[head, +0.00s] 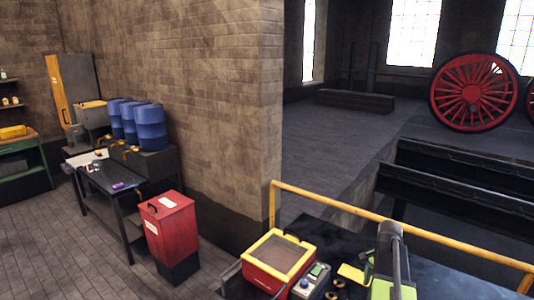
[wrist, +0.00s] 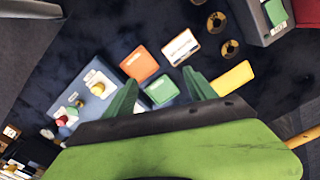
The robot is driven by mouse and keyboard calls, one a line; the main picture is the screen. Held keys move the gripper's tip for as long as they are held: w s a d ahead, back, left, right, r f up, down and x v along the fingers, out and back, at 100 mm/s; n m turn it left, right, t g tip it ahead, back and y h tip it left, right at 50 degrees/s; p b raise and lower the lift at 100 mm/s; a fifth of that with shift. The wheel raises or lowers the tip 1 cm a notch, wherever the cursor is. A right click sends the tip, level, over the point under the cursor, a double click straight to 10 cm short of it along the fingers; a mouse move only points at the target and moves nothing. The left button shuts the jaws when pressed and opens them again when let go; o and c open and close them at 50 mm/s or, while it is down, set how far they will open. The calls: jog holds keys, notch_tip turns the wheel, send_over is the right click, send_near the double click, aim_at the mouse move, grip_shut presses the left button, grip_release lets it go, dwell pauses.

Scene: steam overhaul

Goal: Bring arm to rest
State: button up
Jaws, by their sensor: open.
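My gripper (wrist: 160,88) shows in the wrist view with its two green fingers spread apart. It is open and nothing sits between the fingers in its grasp. Beyond the fingertips lie an orange square (wrist: 139,62), a white card (wrist: 181,47), a green card (wrist: 161,91) and a yellow card (wrist: 232,78) on a dark surface. In the head view my grey and green arm rises at the bottom right, over the dark bench top (head: 440,262). The fingertips cannot be made out there.
In the wrist view, a blue box (wrist: 92,102) with knobs is at left and brass rings (wrist: 230,48) at upper right. In the head view, a red yellow-rimmed bin (head: 280,258), a grey control box (head: 312,283) and a yellow rail (head: 420,233) are near the arm.

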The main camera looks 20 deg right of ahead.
jog(key=w+a+f+n+b, duration=0.1)
jog(key=a+n, duration=0.4)
jog(key=a, duration=0.8)
jog(key=w+a+f+n+b, duration=0.1)
jog(key=a+f+n+b, duration=0.3)
jog(key=a, duration=1)
jog(key=w+a+f+n+b, duration=0.1)
jog(key=a+f+n+b, duration=0.2)
jog(key=a+n, duration=0.4)
jog(key=a+f, duration=0.1)
jog(key=a, duration=0.6)
jog(key=shift+w+f, duration=0.15)
jog(key=shift+w, duration=0.05)
